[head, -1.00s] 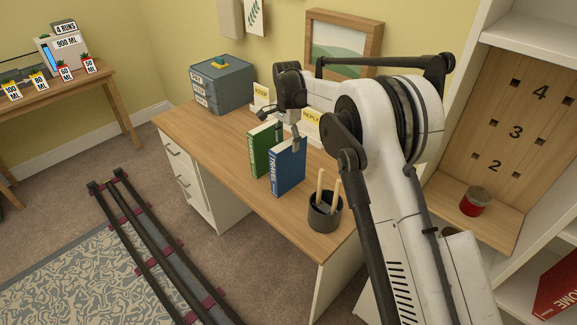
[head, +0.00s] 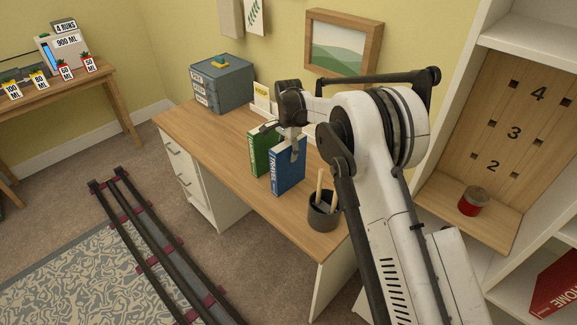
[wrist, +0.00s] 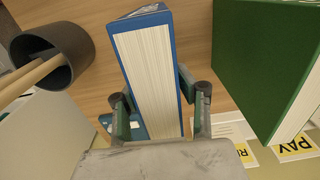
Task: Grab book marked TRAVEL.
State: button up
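The blue book marked TRAVEL (head: 287,172) stands upright on the desk (head: 232,160). A green book (head: 263,150) stands beside it to the left, its title partly covered by my gripper. My gripper (head: 284,148) is at the top of the blue book in the head view. In the wrist view, my gripper (wrist: 153,90) is open, with one finger on each side of the blue book (wrist: 152,75). The right finger is very close to or touching the cover. The green book (wrist: 262,65) is apart, to the right of the fingers.
A dark pen cup (head: 323,212) with wooden sticks stands close to the blue book, near the desk's front right. A grey drawer box (head: 222,82) sits at the back left. Yellow-labelled cards (head: 262,98) are behind the books. The desk's left part is clear.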

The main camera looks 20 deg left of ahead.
grip_shut()
jog(key=shift+r, duration=0.1)
